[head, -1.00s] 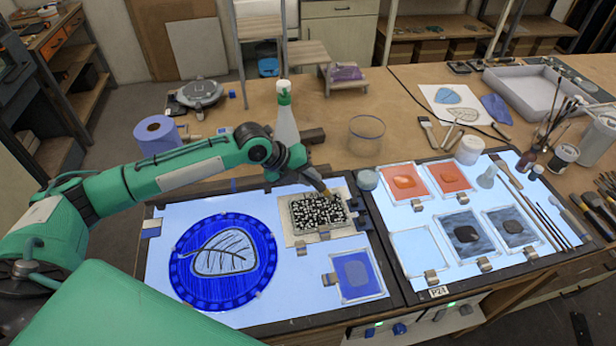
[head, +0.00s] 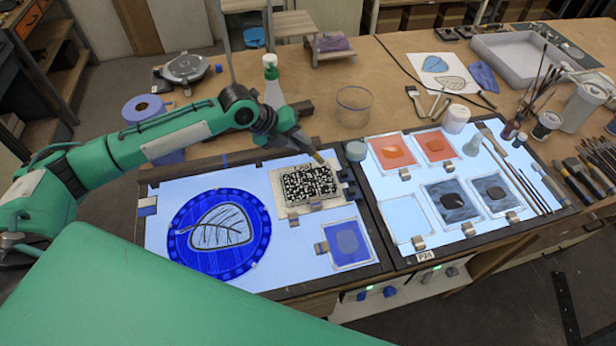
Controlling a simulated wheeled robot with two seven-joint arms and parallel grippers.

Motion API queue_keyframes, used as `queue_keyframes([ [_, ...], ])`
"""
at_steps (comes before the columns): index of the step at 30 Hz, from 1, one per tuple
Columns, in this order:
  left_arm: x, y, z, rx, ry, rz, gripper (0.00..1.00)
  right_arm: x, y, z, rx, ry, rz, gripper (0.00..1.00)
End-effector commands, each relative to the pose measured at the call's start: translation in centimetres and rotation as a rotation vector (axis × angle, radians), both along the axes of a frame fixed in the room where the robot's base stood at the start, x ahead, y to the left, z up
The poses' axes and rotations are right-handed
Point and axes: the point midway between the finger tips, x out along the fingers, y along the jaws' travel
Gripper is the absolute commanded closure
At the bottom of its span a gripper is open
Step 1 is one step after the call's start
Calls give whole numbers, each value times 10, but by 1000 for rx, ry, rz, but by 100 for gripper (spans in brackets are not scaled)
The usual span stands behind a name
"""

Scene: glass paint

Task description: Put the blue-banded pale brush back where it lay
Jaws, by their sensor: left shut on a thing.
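My left gripper (head: 308,148) is over the back edge of the black-and-white patterned plate (head: 308,184) on the left light panel. It is shut on a brush, of which a short tan tip (head: 318,157) shows below the fingers, pointing down and right. The fingers hide much of the brush, and I cannot make out its blue band. The tip appears close to the plate's back edge; I cannot tell whether it touches. My right gripper is not in view.
A blue leaf disc (head: 220,238) and a blue glass square (head: 348,243) lie on the left panel. A spray bottle (head: 272,85) and a glass jar (head: 353,106) stand behind. Glass squares and thin brushes lie on the right panel. Bare table lies around the jar.

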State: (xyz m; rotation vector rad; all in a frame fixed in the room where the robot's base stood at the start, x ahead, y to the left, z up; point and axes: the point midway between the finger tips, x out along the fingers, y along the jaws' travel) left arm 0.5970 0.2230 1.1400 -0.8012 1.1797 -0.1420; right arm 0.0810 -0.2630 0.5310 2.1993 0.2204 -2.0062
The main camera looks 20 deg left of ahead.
Motion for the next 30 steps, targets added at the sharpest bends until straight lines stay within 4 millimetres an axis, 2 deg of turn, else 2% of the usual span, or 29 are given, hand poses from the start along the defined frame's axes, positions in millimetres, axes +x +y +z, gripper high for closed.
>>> queue_keyframes([
  [1, 0, 0, 10, 0, -2, 0, 100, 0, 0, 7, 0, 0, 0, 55],
  [11, 1, 0, 50, -1, -2, 0, 100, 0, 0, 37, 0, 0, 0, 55],
  [24, 1, 0, 94, -1, -2, 1, 100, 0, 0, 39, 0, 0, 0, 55],
  [30, 0, 0, 96, 0, -1, 1, 100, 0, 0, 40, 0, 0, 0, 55],
])
